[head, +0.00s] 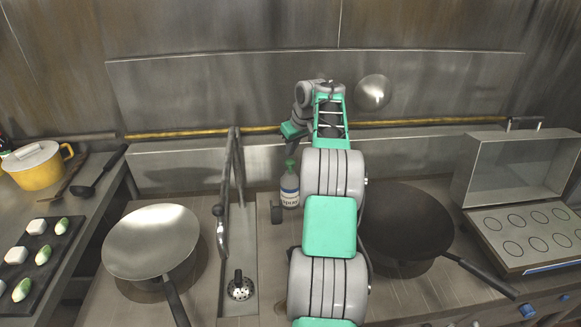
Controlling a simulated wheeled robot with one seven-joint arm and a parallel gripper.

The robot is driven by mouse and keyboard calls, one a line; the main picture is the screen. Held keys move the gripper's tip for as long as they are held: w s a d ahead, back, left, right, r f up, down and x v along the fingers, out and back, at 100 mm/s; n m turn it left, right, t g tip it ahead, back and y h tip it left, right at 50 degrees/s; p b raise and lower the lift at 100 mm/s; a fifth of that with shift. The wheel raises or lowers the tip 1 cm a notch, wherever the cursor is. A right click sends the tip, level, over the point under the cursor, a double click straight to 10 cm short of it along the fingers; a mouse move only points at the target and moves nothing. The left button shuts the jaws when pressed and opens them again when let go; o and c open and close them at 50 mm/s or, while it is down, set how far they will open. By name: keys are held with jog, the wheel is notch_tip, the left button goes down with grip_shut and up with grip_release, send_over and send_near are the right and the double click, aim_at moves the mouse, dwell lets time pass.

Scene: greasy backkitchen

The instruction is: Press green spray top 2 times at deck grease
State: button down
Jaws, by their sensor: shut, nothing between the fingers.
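A spray bottle (290,196) with a white body, a blue "Spray" label and a green top stands upright on the steel deck (271,245) between the two woks. My gripper (292,148) is small and dark in this view, shut and empty, pointing down just above the green spray top (290,164). I cannot tell whether it touches the top. My arm hides the deck to the right of the bottle. I cannot make out a distinct grease patch on the deck.
A pale wok (151,241) sits left and a dark wok (405,222) right. A tap (222,232) rises beside a narrow channel. A yellow pot (34,165) and food tray (40,258) are far left. An open-lidded griddle (530,235) stands far right.

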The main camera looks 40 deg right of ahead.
aim_at(290, 161)
jog(key=shift+f+b, duration=1.35)
jog(key=shift+f, duration=0.65)
jog(key=shift+r, duration=0.1)
notch_tip(290, 161, up, 5)
jog(key=p, duration=0.5)
jog(key=shift+f, duration=0.2)
